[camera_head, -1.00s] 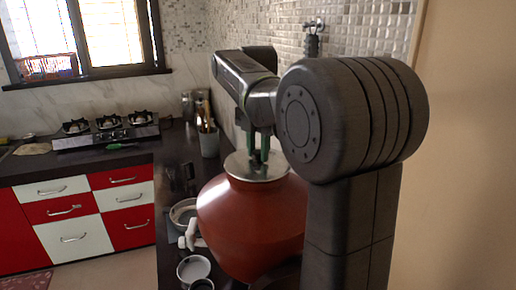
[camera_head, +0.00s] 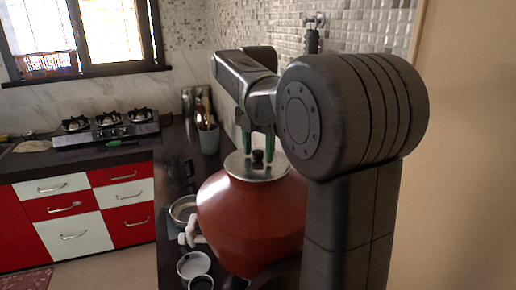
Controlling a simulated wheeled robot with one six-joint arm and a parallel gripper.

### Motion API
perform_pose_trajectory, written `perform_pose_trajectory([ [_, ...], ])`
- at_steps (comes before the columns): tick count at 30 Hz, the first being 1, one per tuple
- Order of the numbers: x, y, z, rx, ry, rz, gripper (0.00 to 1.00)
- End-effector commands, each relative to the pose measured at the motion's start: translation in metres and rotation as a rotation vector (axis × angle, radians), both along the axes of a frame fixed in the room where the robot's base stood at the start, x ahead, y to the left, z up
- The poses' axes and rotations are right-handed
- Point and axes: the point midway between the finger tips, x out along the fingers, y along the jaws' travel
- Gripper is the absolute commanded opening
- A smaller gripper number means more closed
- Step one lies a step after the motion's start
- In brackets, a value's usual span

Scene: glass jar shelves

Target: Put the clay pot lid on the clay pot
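The clay pot (camera_head: 240,220) is large, round and reddish-brown, and stands upright on the dark counter. The clay pot lid (camera_head: 242,170) is a flat, shiny grey disc with a dark knob (camera_head: 257,156). It lies over the pot's mouth and looks level; its right edge is close to my arm. My gripper (camera_head: 258,150) points down just above the lid. Its two green fingers are spread on either side of the knob, with gaps visible, so it is open. My arm hides the pot's right side.
Left of the pot on the counter (camera_head: 168,270) are a metal pan (camera_head: 183,209), a white bottle (camera_head: 190,236) and a small white bowl (camera_head: 194,265). A utensil holder (camera_head: 208,140) stands behind. A gas stove (camera_head: 105,132) is at the far left. A tiled wall rises behind my arm.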

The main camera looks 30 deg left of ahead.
Motion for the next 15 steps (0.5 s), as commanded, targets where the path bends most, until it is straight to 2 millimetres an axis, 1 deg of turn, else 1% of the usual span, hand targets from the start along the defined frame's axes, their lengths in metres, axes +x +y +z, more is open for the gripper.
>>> perform_pose_trajectory([
  [15, 0.0, 0.0, 0.0003, 0.0, 0.0, 0.0, 0.54],
])
